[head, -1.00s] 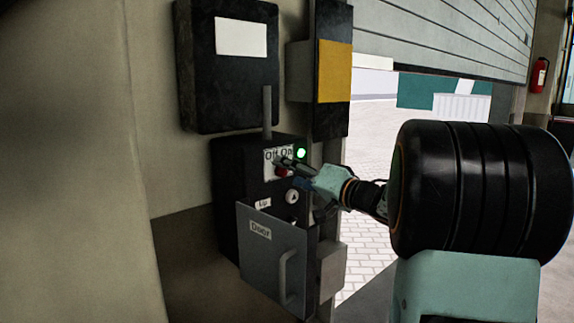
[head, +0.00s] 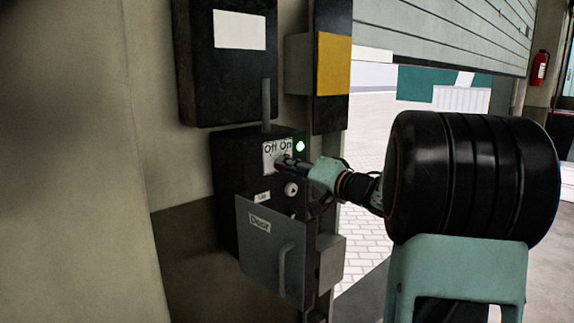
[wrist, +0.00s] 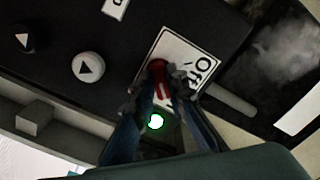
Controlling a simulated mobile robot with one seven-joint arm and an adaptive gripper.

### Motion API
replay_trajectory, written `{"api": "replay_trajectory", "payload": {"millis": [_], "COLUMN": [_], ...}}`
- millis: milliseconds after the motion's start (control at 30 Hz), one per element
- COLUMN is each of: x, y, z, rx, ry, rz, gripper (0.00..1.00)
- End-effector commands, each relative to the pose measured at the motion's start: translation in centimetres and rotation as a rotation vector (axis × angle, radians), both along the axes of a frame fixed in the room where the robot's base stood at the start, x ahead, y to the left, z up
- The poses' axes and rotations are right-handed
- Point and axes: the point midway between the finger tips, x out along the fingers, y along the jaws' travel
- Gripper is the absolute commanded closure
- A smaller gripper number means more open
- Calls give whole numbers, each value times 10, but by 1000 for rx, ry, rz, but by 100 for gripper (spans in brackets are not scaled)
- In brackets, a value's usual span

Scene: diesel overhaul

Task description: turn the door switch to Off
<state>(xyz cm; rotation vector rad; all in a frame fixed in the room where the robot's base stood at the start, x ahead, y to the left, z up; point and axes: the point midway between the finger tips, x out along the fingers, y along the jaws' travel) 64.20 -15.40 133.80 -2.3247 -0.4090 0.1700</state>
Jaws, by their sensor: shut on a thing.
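The door switch is a red knob (wrist: 157,72) on a white plate (head: 270,161) marked Off and On, on a black control box (head: 232,180). In the wrist view "Off" is readable beside the knob, while the "On" side is hidden behind my fingers. My gripper (wrist: 158,88) is shut on the red knob, one dark fingertip on each side of it. In the head view my gripper (head: 284,161) reaches in from the right and hides most of the knob. I cannot tell which mark the knob points at. A green lamp (head: 300,146) beside the plate is lit.
Below the plate are a round button with an arrow (head: 291,189) and a grey box labelled Door (head: 258,240) with a handle. A dark cabinet (head: 230,85) hangs above. A yellow-banded post (head: 333,65) and a partly raised shutter (head: 440,35) stand to the right.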

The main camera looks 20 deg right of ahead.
Motion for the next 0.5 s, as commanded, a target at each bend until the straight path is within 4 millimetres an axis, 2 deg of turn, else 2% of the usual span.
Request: {"api": "replay_trajectory", "payload": {"millis": [233, 500], "x": [0, -1], "y": [1, 2], "z": [-3, -6], "rx": [-64, -432], "ry": [-24, -158], "rz": [1, 0], "gripper": [96, 96]}}
